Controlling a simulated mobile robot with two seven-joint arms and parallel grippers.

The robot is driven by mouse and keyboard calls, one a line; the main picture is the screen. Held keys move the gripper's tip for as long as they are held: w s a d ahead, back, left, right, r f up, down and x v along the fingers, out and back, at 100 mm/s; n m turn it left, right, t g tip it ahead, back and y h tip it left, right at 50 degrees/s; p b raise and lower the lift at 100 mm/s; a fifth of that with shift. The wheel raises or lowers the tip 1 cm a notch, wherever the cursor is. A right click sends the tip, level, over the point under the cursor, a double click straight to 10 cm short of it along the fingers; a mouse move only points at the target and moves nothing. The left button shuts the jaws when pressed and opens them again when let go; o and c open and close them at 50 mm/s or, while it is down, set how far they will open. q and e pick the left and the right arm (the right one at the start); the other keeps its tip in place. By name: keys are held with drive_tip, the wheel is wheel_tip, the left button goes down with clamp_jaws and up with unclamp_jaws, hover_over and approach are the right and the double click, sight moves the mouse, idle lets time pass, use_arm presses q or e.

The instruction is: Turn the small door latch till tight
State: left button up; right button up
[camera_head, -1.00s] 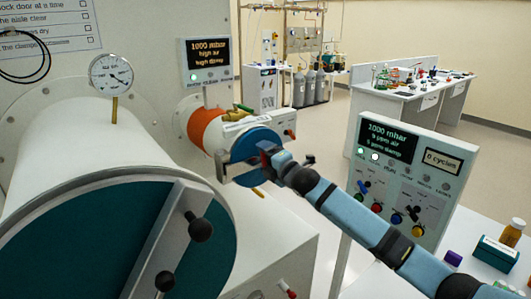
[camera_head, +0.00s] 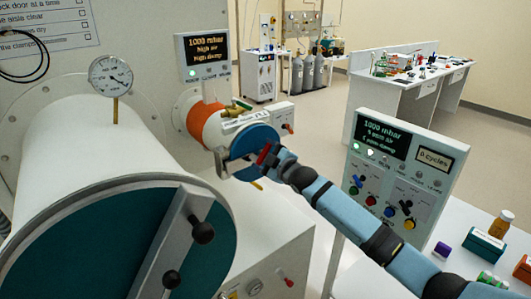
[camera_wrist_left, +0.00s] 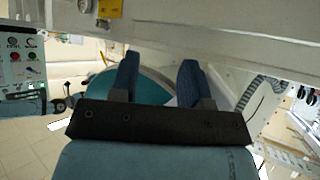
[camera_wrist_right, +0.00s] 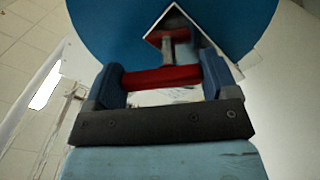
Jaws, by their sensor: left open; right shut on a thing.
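The small door (camera_head: 248,143) is a blue disc on the end of the small white and orange chamber. Its latch has a red grip (camera_head: 265,154), also seen in the right wrist view (camera_wrist_right: 160,78), with a metal part behind it. My right gripper (camera_head: 272,157) is at the door face, its blue fingers shut on the red grip; the fingers show at both ends of the grip in the right wrist view. How tight the latch is cannot be seen. My left gripper (camera_wrist_left: 158,80) is open and empty in the left wrist view and is not visible in the head view.
The large teal door (camera_head: 110,245) with its grey bar and black knobs fills the near left. A control panel (camera_head: 400,175) stands right of my right arm. A white table (camera_head: 462,240) at right holds a bottle and boxes. Open floor lies behind.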

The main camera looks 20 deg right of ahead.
drive_tip(key=shift+m, duration=0.5)
drive_tip(key=o, duration=0.8)
drive_tip(key=shift+f, duration=0.1)
drive_tip(key=b+v, duration=0.2)
drive_tip(key=v, duration=1.2)
drive_tip(key=shift+w, duration=0.1)
